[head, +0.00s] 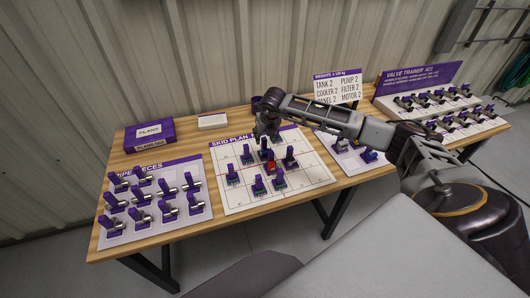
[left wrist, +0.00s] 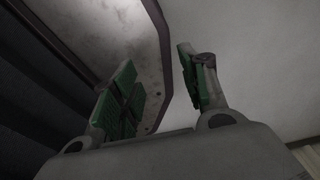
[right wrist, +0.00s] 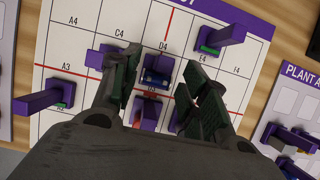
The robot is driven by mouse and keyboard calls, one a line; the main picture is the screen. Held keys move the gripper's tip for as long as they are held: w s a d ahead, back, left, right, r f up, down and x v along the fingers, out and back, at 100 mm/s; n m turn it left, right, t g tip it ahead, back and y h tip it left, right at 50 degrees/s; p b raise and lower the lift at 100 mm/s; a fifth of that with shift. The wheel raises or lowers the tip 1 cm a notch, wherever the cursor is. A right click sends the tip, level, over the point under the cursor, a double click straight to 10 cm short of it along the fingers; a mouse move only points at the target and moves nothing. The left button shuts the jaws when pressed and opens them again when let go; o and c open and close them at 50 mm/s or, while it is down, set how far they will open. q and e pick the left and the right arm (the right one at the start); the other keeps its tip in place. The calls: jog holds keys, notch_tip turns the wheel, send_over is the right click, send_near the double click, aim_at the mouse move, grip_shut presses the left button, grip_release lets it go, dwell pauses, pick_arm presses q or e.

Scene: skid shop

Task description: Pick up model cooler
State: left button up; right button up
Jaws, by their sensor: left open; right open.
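Several purple-handled models stand on the white skid plan board (head: 240,198); no label tells me which one is the cooler. In the right wrist view a purple and dark blue model (right wrist: 157,70) is at square D4, between my fingertips as seen from above. My right gripper (head: 267,137) is over the back middle of the board; it also shows in the right wrist view (right wrist: 158,76), open. I see no grip on any model. A red part (head: 271,167) shows in front of it. My left gripper (left wrist: 165,75) is open and empty, away from the table.
A pipe pieces board (head: 152,236) is at the left, with a purple box (head: 149,134) behind. A weights card (head: 338,88) and the valve trainer (head: 420,75) stand at the back right. My right arm partly covers the plant board (right wrist: 297,105).

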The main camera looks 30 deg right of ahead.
aim_at(265, 140)
pick_arm(q)
jog(key=shift+a, duration=0.1)
pick_arm(e)
jog(key=shift+f, duration=0.1)
jog(key=shift+d+f, duration=0.1)
jog(key=shift+f, duration=0.15)
jog(key=shift+w+d+f, duration=0.1)
jog(key=shift+w+f, duration=0.05)
jog(key=shift+f, duration=0.15)
jog(key=shift+p+x, duration=0.55)
jog(key=shift+x, duration=0.35)
jog(key=shift+w+d+f, duration=0.15)
jog(key=shift+w+f, duration=0.05)
jog(key=shift+f, duration=0.45)
jog(key=shift+w+f, duration=0.1)
jog(key=shift+f, duration=0.25)
pick_arm(q)
jog(key=shift+s+r, duration=0.15)
jog(key=shift+r, duration=0.45)
pick_arm(e)
grip_shut()
